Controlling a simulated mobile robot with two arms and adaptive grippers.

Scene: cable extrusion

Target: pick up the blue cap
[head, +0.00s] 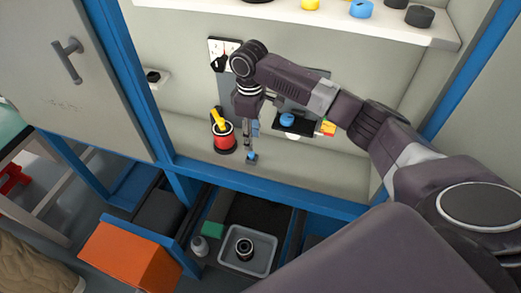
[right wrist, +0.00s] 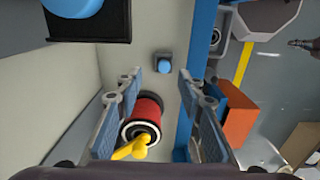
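My right gripper (head: 251,143) points down inside the cabinet; its fingers (right wrist: 160,78) are open and apart in the right wrist view. A small blue piece (right wrist: 163,64) with a dark grey body sits on the cabinet floor, seen in the gap between the fingertips. It also shows in the head view (head: 252,157), just below the gripper. A round blue cap (head: 287,119) rests on a black plate to the right of the gripper, and it shows at the upper left in the wrist view (right wrist: 72,5). Another blue cap (head: 360,9) stands on the upper shelf. My left gripper is not in view.
A red spool (head: 224,138) with a yellow handle (head: 217,117) stands close left of the gripper. The shelf (head: 300,20) above also holds yellow and black caps. A grey tray (head: 262,252) and an orange box (head: 130,258) lie below, outside the blue frame.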

